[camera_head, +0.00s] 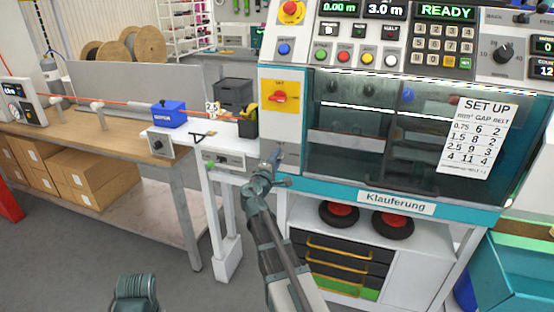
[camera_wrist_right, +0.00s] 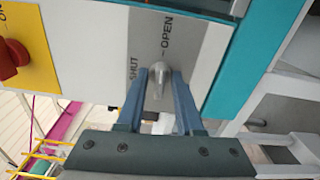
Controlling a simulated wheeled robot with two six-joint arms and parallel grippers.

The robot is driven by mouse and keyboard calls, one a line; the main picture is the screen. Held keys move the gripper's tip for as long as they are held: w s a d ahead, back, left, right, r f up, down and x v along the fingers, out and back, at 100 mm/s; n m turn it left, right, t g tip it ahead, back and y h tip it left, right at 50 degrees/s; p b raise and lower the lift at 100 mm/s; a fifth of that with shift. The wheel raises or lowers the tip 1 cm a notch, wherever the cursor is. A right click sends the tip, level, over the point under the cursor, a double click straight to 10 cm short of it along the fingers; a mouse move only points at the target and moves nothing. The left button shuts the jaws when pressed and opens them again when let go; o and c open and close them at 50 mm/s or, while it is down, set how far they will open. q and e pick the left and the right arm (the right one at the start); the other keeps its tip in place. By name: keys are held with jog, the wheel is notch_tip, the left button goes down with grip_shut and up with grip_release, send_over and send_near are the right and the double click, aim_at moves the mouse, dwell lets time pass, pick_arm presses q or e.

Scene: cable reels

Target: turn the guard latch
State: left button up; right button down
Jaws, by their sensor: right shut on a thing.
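The guard latch (camera_wrist_right: 157,84) is a small grey metal knob on a grey plate of the machine, between the words SHUT and OPEN in the right wrist view. My right gripper (camera_wrist_right: 158,78) is shut on it, one blue-grey finger on each side. In the head view my right gripper (camera_head: 274,167) is at the lower part of the white panel left of the machine window, below the yellow switch plate, and largely hides the latch. A grey-green part of my left arm shows at the bottom left of the head view; its fingers do not show.
The machine's clear guard (camera_head: 390,130) with a SET UP sheet (camera_head: 472,138) is right of the gripper. A red rotary switch (camera_head: 280,97) is above it. A white side table (camera_head: 222,147) with a blue box (camera_head: 169,114) stands left. Open floor lies at lower left.

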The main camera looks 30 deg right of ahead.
jog(key=shift+s+m, duration=0.1)
jog(key=shift+m, duration=0.5)
jog(key=c, duration=0.9)
grip_release()
jog(key=v, duration=1.3)
jog(key=shift+s+a, duration=0.2)
jog(key=shift+a, duration=0.2)
jog(key=shift+f, duration=0.1)
